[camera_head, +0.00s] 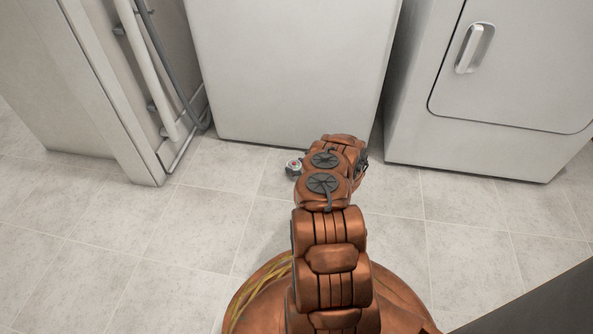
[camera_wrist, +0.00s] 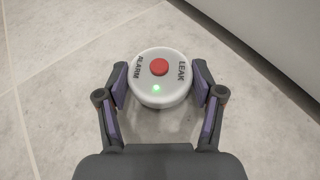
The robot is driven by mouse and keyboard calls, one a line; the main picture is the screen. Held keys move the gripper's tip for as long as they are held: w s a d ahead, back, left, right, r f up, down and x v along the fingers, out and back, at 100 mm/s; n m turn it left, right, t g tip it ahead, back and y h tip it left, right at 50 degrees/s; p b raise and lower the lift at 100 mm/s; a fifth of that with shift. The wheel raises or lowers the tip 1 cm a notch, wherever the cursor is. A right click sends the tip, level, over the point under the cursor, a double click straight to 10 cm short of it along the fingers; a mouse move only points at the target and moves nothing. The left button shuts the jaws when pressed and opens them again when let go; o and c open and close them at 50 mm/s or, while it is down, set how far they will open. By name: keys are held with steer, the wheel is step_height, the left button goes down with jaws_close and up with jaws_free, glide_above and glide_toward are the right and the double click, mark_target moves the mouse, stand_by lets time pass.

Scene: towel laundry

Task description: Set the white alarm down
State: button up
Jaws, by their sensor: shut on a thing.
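The alarm is just above or on the tiled floor; I cannot tell which. In the head view a small part of the alarm (camera_head: 293,166) shows left of my wrist, in front of the middle white appliance. My arm hides the gripper there.
The middle white appliance (camera_head: 290,70) stands just behind the alarm. A white dryer-like machine (camera_head: 480,90) with a handled door is at the right. Pipes (camera_head: 150,70) and a panel stand at the left. The tiled floor (camera_head: 190,230) is clear at the left front.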

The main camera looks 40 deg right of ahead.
steer(key=shift+f, duration=0.4)
steer(key=shift+f, duration=0.25)
steer(key=o, duration=1.2)
steer(key=shift+c, duration=0.2)
steer(key=shift+r, duration=0.1)
